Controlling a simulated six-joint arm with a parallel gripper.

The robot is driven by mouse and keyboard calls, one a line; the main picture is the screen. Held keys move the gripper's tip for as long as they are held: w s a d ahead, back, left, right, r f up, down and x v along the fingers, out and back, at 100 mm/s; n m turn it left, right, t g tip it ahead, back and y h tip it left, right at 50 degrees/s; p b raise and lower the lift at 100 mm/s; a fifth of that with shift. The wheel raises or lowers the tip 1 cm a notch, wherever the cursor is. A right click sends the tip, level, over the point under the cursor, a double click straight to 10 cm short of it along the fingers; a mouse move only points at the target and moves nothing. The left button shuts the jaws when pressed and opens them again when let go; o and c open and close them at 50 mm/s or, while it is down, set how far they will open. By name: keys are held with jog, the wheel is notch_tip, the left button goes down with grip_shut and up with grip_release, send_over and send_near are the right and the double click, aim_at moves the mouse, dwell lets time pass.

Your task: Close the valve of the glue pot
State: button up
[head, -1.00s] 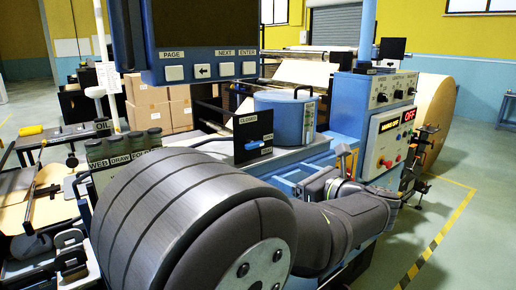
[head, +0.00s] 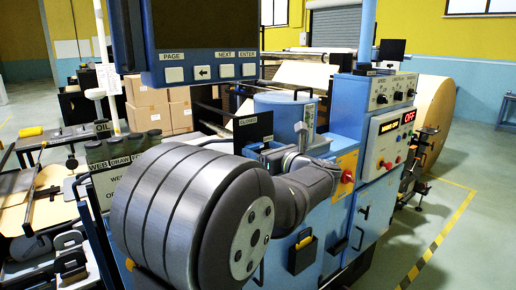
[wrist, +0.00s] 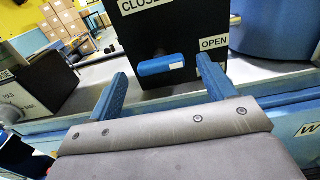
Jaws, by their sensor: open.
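The glue pot (head: 285,112) is a blue cylinder with a lid handle, behind the black valve plate (head: 252,128). The plate also shows in the wrist view (wrist: 188,22), with a CLOSED label at its top and an OPEN label at its right. The blue valve handle (wrist: 161,65) lies about level across the plate, its right end just below the OPEN label. My gripper (wrist: 162,68) is open, its blue fingers on either side of the handle. I cannot tell whether they touch it. In the head view my arm hides the handle.
The control cabinet (head: 390,140) with a red OFF display stands right of the pot. A button panel (head: 210,70) hangs above left. Open floor lies at far right.

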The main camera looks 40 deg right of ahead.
aim_at(252, 146)
jog(key=shift+w, duration=1.3)
jog(key=c, duration=1)
